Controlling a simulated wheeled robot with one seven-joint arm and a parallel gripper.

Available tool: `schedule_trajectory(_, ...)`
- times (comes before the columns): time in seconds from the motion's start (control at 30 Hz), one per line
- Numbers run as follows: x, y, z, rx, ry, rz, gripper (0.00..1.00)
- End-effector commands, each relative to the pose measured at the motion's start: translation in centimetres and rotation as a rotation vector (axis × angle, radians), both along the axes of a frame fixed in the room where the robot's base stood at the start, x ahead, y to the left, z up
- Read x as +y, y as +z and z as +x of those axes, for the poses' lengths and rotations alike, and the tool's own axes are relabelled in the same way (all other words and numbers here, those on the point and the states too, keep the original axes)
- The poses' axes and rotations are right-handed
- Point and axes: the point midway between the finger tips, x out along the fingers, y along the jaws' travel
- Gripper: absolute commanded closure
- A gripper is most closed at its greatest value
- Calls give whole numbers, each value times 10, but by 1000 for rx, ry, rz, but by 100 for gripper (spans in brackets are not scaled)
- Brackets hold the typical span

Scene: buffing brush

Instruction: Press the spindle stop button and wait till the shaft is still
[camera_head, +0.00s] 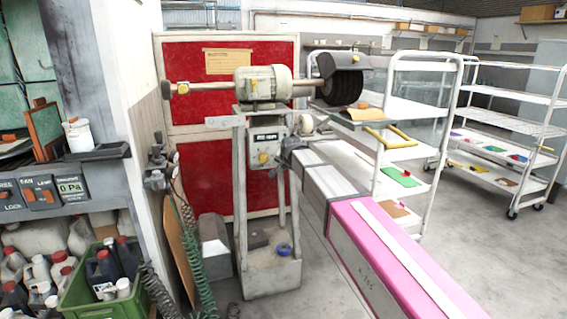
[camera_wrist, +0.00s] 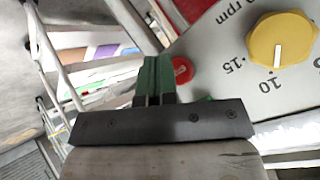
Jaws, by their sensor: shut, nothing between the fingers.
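The buffing machine (camera_head: 262,82) stands on a grey pedestal, with a shaft (camera_head: 305,89) running right to a dark round brush (camera_head: 343,88). One still does not show whether the shaft turns. Its control box (camera_head: 262,140) hangs below the motor. In the wrist view a red button (camera_wrist: 182,70) sits on the grey panel, left of a yellow knob (camera_wrist: 281,40) on an rpm scale. My gripper (camera_wrist: 153,68) is shut and empty, its green fingers just left of the red button. I cannot tell if they touch it. A green part (camera_wrist: 206,98) shows below the button.
A white shelf trolley (camera_head: 405,110) stands close on the right of the machine, holding coloured items. A red panel (camera_head: 200,150) stands behind. A green crate of bottles (camera_head: 85,300) is at the lower left. Coiled green hoses (camera_head: 207,285) hang beside the pedestal.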

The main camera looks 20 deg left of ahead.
Motion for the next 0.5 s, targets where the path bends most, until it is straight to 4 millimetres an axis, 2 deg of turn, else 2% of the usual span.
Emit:
schedule_trajectory(0.17,-2,0,-2,0,0,0,100)
schedule_trajectory(0.5,-16,0,-26,0,0,0,100)
